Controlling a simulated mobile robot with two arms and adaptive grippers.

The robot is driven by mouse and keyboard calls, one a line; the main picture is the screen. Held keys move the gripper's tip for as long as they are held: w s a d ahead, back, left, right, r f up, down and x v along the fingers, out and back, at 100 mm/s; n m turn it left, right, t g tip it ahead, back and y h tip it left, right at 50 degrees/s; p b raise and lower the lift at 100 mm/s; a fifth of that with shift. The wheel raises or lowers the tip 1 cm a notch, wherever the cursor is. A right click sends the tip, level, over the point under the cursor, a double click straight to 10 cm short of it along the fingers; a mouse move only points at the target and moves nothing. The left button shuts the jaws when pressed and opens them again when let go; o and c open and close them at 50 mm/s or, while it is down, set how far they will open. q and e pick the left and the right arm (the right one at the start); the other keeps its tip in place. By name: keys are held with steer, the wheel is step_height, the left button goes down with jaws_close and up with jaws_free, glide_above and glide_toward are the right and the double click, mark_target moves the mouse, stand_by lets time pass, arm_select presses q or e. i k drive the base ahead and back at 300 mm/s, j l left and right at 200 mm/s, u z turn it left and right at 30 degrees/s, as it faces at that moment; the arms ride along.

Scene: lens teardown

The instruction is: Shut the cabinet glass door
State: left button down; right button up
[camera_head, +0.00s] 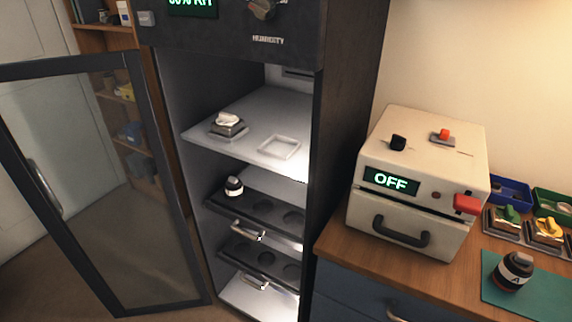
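The cabinet (345,60) is a tall dark unit with a lit white interior. Its glass door (110,170) has a dark frame and stands wide open to the left, with a metal handle (43,187) on its left side. Inside, a white shelf (240,118) holds a small device with a white top (228,122) and an empty square tray (279,147). Below are dark racks with round holes; a dark bottle with a white band (233,186) stands in the upper one. Neither of my grippers is in view.
A cream box (425,150) with an "OFF" display and red knob stands on the wooden counter (345,240) right of the cabinet. A wooden bookshelf (100,38) stands behind the door.

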mark_target(25, 173)
steer(key=i+j, duration=0.1)
steer(key=j, duration=0.6)
steer(key=i+j+z, duration=0.1)
steer(key=j, duration=0.6)
steer(key=i+j, duration=0.1)
steer(key=j, duration=0.6)
steer(key=i+j+z, duration=0.1)
steer(key=j, duration=0.6)
